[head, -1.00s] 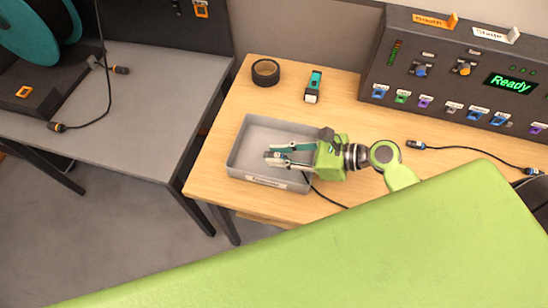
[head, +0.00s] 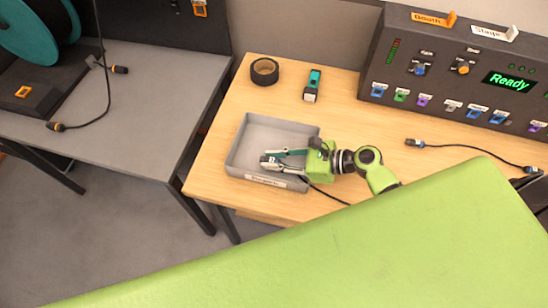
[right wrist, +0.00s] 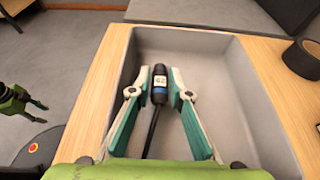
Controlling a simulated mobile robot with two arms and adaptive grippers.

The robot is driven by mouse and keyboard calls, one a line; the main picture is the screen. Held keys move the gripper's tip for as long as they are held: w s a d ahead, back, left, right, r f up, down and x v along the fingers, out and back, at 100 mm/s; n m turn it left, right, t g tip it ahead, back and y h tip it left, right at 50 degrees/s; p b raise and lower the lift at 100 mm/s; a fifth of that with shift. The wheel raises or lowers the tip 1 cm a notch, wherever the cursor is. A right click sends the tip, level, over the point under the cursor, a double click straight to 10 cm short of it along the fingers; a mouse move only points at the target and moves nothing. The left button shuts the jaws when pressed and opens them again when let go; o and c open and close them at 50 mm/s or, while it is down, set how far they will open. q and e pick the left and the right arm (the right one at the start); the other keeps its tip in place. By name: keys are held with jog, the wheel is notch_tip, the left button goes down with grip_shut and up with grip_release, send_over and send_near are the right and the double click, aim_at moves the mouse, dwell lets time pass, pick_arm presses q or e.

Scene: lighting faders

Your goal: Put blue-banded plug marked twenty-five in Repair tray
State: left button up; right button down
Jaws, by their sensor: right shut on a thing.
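A black plug with a blue band and a white label that looks like 25 (right wrist: 159,83) is in the right wrist view, its dark cable running back between the fingers. My right gripper (right wrist: 158,92) is shut on the plug. In the head view the right gripper (head: 270,160) is over the front part of the grey tray (head: 240,140); I cannot tell whether the plug touches the tray floor. The tray's front label is too blurred to read surely.
Black tape (head: 264,71) and a teal-and-black tool (head: 312,85) lie behind the tray. A lighting console (head: 440,65) showing Ready stands at the right. Another cable with plugs (head: 470,145) lies before it. A grey bench (head: 140,115) is at the left.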

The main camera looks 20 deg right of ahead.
jog(key=shift+f, duration=0.4)
jog(key=c, duration=1.9)
grip_release()
jog(key=shift+r, duration=0.15)
jog(key=shift+r, duration=0.3)
jog(key=shift+s+d+r, duration=0.1)
jog(key=shift+d+r, duration=0.1)
jog(key=shift+r, duration=0.05)
jog(key=b+v, duration=0.1)
jog(key=v, duration=1)
jog(key=shift+s+d+r, duration=0.1)
jog(key=shift+s+d, duration=0.1)
